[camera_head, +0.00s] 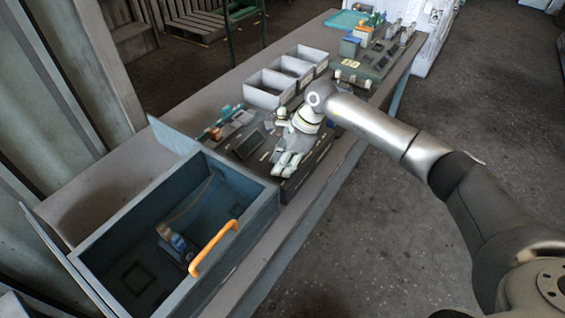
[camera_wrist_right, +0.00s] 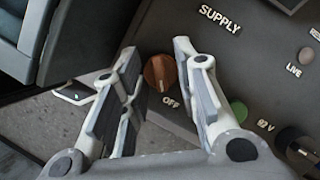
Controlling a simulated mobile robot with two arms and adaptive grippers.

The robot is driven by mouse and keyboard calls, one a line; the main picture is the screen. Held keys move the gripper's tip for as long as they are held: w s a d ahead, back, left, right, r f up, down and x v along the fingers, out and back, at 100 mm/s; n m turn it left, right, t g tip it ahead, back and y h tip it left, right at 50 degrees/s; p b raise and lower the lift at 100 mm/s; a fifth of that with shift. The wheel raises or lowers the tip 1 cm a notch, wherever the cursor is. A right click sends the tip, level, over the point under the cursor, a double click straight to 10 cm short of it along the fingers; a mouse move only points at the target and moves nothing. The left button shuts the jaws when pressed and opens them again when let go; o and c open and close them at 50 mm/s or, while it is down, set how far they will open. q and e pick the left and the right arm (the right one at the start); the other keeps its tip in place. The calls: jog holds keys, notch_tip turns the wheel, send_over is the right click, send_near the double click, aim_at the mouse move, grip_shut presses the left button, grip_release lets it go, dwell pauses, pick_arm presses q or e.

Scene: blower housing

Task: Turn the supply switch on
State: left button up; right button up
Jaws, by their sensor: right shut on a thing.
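The supply switch is an orange-brown round knob (camera_wrist_right: 160,72) on a dark control panel (camera_wrist_right: 262,75), below the printed word SUPPLY. A pale mark on the knob points down, near the word OFF. My right gripper (camera_wrist_right: 157,52) has its two fingers on either side of the knob, shut on it. In the head view my right gripper (camera_head: 287,163) is over the front part of the dark panel (camera_head: 252,150) and hides the knob there. My left gripper is not in view.
A round grey light (camera_wrist_right: 306,55) marked LIVE and a green button (camera_wrist_right: 239,111) sit near the knob. A blue-grey open housing (camera_head: 262,205) with an orange handle (camera_head: 213,248) stands in front. Grey bins (camera_head: 270,88) and another equipment panel (camera_head: 365,62) are behind.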

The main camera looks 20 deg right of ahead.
jog(key=m+b, duration=0.1)
jog(key=m, duration=0.1)
jog(key=m+t+b, duration=0.1)
jog(key=m, duration=0.1)
jog(key=shift+s+f+t+h, duration=0.1)
jog(key=shift+t+h, duration=0.2)
jog(key=m+t+h+b, duration=0.1)
jog(key=m+b, duration=0.1)
jog(key=m, duration=0.1)
jog(key=shift+a+m, duration=0.1)
jog(key=shift+m, duration=0.3)
jog(key=m+h+b, duration=0.1)
jog(key=m+b, duration=0.4)
jog(key=shift+a+t+h, duration=0.15)
jog(key=shift+t+h, duration=0.25)
jog(key=shift+s+m+h+b, duration=0.1)
jog(key=shift+m+h+b, duration=0.7)
jog(key=shift+m+b, duration=1.05)
jog(key=shift+m, duration=0.35)
jog(key=o, duration=1)
jog(key=shift+r, duration=0.25)
